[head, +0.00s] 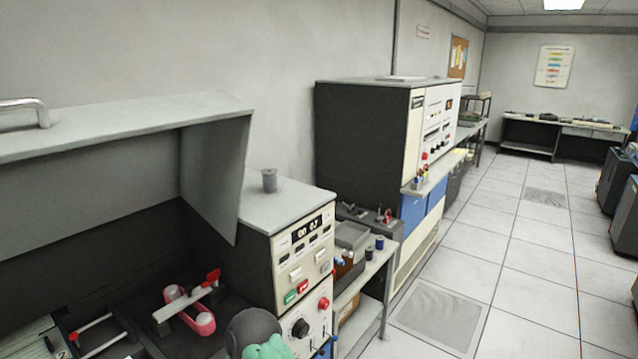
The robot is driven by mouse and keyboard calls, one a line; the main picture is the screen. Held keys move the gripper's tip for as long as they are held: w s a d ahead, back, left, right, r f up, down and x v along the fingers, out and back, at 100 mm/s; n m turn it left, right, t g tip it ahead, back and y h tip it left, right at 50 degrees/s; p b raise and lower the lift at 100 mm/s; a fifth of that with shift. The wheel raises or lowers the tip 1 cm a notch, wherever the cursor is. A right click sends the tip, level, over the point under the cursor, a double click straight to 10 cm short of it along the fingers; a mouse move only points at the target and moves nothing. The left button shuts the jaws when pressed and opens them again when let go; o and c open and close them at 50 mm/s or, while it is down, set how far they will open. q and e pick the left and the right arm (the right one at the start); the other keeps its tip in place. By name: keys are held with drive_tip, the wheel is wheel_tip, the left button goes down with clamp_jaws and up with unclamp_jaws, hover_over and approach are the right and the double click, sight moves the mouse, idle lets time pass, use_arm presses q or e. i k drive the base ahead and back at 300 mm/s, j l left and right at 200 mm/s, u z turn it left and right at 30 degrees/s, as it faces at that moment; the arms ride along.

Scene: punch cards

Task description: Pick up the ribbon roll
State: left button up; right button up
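A small grey spool (269,180) stands upright on the light top of the cream control cabinet (300,268); it looks like a ribbon roll. Two small dark rolls (374,248) stand on the side table right of that cabinet, and I cannot tell whether they are ribbon too. Neither of my grippers can be made out. A dark rounded part with a green piece (266,349) shows at the bottom edge, and I cannot tell what it is.
A machine with a raised grey lid (120,125) fills the left, with a pink loop and a red-ended bar (187,302) inside. The side table (378,272) holds a tray and bottles. A tall dark cabinet (360,145) stands behind.

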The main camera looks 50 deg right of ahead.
sight(269, 175)
drive_tip(key=z, duration=1.5)
drive_tip(key=u, duration=1.85)
drive_tip(key=z, duration=1.85)
drive_tip(key=i+l+u, duration=0.1)
drive_tip(key=l, duration=0.2)
drive_tip(key=i+l+u, duration=0.1)
drive_tip(key=l, duration=0.25)
drive_tip(key=i+l+u, duration=0.15)
drive_tip(key=l, duration=0.2)
